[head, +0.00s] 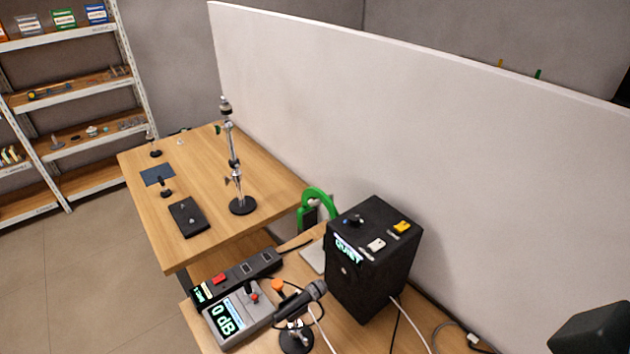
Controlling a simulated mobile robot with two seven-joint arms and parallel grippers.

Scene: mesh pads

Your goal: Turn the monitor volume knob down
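A black box (367,275) stands on the near wooden table, with a lit display (348,250) that seems to read "QUIET". A small round light spot (345,271) is below the display; I cannot tell if it is a knob. Which part is the monitor volume knob is unclear. Neither gripper is in view.
A microphone (302,298) on a round base stands between the grey unit and the black box. A dark power strip (236,279), a green loop (318,199) and cables are close by. A white partition (420,150) runs behind. A dark block (592,332) fills the lower right corner.

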